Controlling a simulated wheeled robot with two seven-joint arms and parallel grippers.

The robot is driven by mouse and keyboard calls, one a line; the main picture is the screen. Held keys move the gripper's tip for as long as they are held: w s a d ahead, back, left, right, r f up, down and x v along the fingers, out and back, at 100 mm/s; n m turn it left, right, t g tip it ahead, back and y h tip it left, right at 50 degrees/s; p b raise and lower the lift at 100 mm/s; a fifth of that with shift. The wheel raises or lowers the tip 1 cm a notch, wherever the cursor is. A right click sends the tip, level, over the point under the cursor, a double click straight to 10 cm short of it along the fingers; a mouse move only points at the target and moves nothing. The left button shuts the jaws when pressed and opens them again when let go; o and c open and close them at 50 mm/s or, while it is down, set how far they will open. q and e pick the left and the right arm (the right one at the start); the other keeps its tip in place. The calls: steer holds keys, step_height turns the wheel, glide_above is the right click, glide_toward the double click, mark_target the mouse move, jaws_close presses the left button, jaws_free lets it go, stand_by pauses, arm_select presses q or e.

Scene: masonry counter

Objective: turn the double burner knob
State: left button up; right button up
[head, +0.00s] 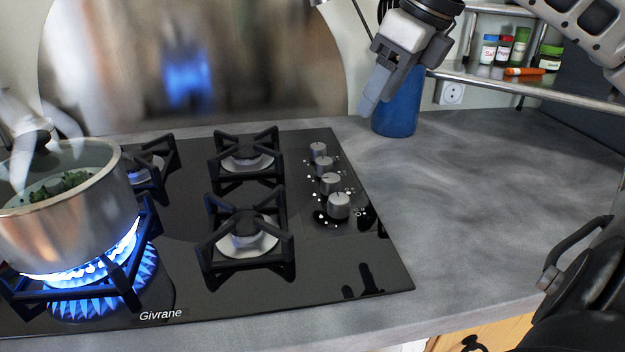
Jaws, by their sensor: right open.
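Several silver knobs stand in a row on the right side of the black cooktop (180,215). The nearest knob (339,205) looks largest, and the others (330,182) run back toward the wall. I cannot tell from the markings which one serves the double burner. The large double burner (105,285) at front left burns with blue flames in rings. My right gripper (369,104) is open, above and behind the knobs in the picture, pointing down and touching none of them. It partly covers a blue container. My left gripper is not in view.
A steel pot (70,235) with greens and a clear lid sits over the lit burner. The blue container (398,105) stands behind the cooktop's right corner. A metal shelf (500,78) with jars hangs at right. The grey counter (470,190) right of the cooktop is clear.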

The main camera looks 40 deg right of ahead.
mark_target(332, 178)
steer(key=b+x, duration=0.1)
steer(key=x, duration=1.6)
steer(key=shift+w+f, duration=0.3)
